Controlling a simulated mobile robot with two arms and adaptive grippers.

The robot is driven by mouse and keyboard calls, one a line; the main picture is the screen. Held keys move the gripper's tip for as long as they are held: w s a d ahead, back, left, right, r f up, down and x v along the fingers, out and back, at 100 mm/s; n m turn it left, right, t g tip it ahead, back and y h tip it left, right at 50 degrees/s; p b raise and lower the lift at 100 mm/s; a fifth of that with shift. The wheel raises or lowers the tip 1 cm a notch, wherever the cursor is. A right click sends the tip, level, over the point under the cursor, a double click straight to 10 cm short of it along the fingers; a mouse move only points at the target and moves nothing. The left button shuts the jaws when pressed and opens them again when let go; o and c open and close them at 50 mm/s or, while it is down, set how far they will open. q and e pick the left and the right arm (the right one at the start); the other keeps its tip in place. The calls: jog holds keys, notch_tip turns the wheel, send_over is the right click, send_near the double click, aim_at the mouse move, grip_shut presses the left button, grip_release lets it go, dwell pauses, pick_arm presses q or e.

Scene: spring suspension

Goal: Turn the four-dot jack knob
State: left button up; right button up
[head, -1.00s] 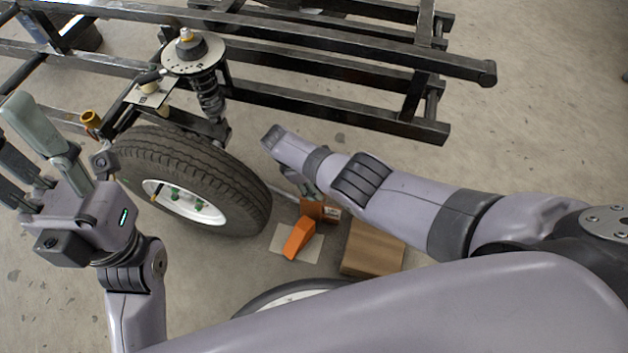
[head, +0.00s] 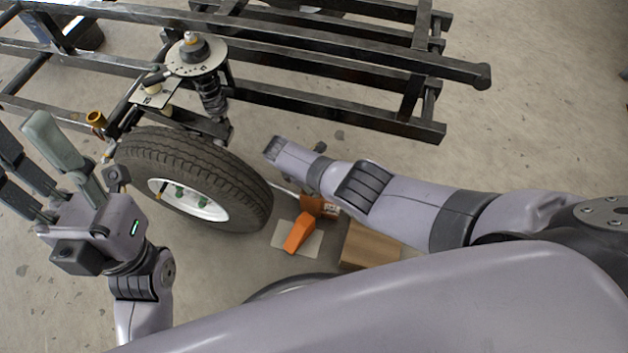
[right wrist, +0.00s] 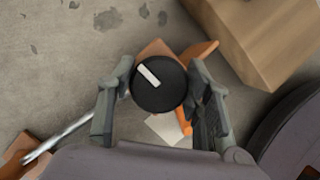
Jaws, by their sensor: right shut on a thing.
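In the right wrist view a round black knob (right wrist: 160,95) with a white pointer bar sits between the two fingers of my right gripper (right wrist: 160,88). The fingers press on it from both sides. No dots can be made out on it. In the head view my right gripper (head: 304,189) points down beside the wheel, over the orange jack (head: 320,208); the forearm and hand hide its fingertips and the knob. My left gripper (head: 52,165) is at the left, fingers apart and empty, in front of the wheel's left side.
A tyre on a white rim (head: 190,165) stands left of the jack, under a spring strut (head: 210,95) and black frame rails (head: 330,50).

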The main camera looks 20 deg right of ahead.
jog(key=shift+a, duration=0.1)
jog(key=o, duration=1.1)
jog(key=shift+o, duration=0.2)
jog(key=shift+r, duration=0.15)
jog(key=v, duration=1.1)
jog(key=shift+a+r, duration=0.2)
jog(key=shift+r, duration=0.1)
